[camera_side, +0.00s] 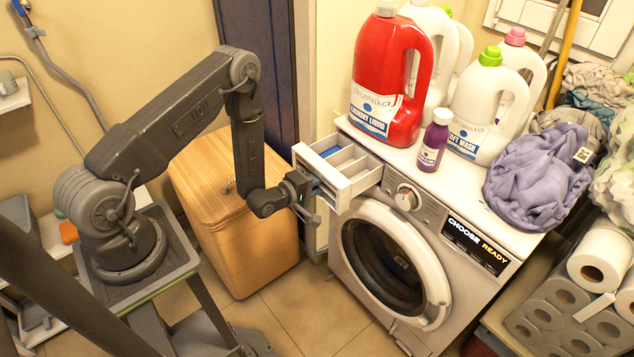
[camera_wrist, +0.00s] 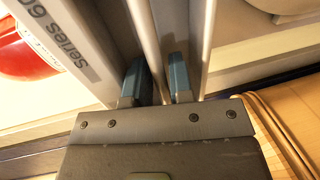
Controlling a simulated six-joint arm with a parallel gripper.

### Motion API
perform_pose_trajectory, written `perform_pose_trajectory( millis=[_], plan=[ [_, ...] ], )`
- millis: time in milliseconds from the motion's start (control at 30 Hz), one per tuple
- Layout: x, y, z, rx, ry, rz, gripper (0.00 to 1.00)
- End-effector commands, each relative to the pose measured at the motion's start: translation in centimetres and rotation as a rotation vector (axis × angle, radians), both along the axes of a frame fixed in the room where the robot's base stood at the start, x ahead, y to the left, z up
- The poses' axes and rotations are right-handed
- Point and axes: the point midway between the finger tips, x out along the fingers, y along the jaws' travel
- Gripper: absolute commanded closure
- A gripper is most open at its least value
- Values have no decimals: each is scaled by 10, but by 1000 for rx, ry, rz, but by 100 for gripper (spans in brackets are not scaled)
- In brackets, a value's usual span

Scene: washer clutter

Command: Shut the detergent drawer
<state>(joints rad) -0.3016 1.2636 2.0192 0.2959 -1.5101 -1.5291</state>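The white detergent drawer (camera_side: 338,185) is pulled out from the top left of the washing machine (camera_side: 390,255). Its open top shows compartments and a blue part inside. My gripper (camera_side: 311,194) is at the drawer's front, at its outer left end. In the wrist view my two blue-grey fingertips (camera_wrist: 158,82) stand apart, with pale drawer edges (camera_wrist: 149,45) running past and between them. I cannot tell whether either finger touches the drawer. Part of the drawer front is hidden behind my gripper.
A red detergent bottle (camera_side: 388,85), a small purple bottle (camera_side: 433,143) and white bottles stand on the washer top. Purple cloth (camera_side: 535,180) lies at its right end. A wooden hamper (camera_side: 228,205) stands left of the drawer, close to my forearm. Toilet rolls (camera_side: 600,255) are at right.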

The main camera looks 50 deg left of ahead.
Motion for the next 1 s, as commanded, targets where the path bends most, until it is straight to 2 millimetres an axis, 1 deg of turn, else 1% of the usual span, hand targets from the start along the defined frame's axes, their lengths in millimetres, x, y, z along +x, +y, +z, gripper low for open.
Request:
perform_pose_trajectory(
  millis=[133,300,367,767,867,967,1000],
  plan=[
    [0,0,0,0,1,0,79],
    [0,0,0,0,1,0,95],
    [-1,0,0,0,0,0,100],
    [0,0,0,0,-1,0,100],
    [7,0,1,1,-2,0,100],
    [21,0,1,1,-4,-1,100],
    [29,0,1,1,-6,-2,100]
  ],
)
